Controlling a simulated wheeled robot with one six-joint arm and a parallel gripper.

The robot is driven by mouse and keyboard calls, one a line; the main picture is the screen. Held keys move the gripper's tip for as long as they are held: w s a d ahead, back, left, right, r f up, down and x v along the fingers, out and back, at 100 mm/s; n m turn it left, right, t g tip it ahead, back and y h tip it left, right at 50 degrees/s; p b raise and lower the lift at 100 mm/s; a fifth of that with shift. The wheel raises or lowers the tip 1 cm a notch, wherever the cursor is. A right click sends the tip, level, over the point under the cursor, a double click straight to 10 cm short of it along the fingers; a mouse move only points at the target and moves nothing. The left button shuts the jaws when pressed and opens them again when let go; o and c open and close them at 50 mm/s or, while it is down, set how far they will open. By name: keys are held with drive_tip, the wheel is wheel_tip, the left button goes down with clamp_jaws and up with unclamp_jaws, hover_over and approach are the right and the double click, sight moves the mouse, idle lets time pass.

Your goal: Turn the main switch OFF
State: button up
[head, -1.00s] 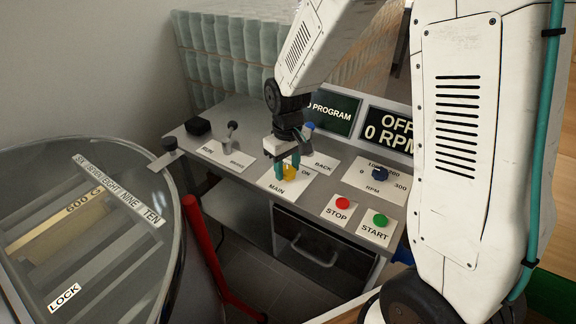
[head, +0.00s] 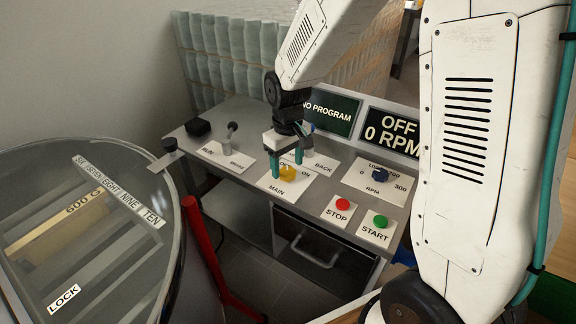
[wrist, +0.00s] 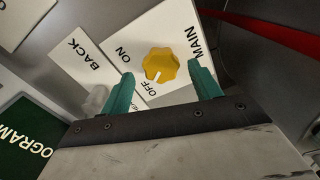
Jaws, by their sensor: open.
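The main switch is a yellow lobed knob (head: 288,173) on a white plate marked MAIN, ON and OFF. In the wrist view the knob (wrist: 160,65) shows a white pointer mark on the side facing the OFF label. My gripper (head: 287,165) is above the plate with its teal fingers pointing down. In the wrist view its fingers (wrist: 161,74) are spread apart on either side of the knob, with visible gaps to it. The gripper holds nothing. The OFF label is mostly hidden by the gripper in the head view.
A BACK plate (head: 322,164) lies just behind. A RUN plate with a lever (head: 229,137) is to the left. A screen (head: 391,134) reads OFF, 0 RPM.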

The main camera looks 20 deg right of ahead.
sight(289, 172)
wheel_tip(289, 172, up, 6)
drive_tip(key=shift+r, duration=0.15)
idle(0.5)
drive_tip(key=shift+s, duration=0.3)
drive_tip(key=s+d+r+m, duration=0.1)
drive_tip(key=s+r, duration=0.2)
drive_tip(key=s, duration=0.5)
drive_tip(key=s+d+r+m+t, duration=0.1)
drive_tip(key=s+r, duration=0.3)
drive_tip(key=s, duration=0.5)
drive_tip(key=s+d+r+m, duration=0.1)
drive_tip(key=s+r, duration=0.3)
drive_tip(key=s, duration=0.4)
drive_tip(key=shift+s+d+r+m, duration=0.15)
drive_tip(key=shift+s+r+m, duration=0.1)
drive_tip(key=shift+s+m, duration=0.1)
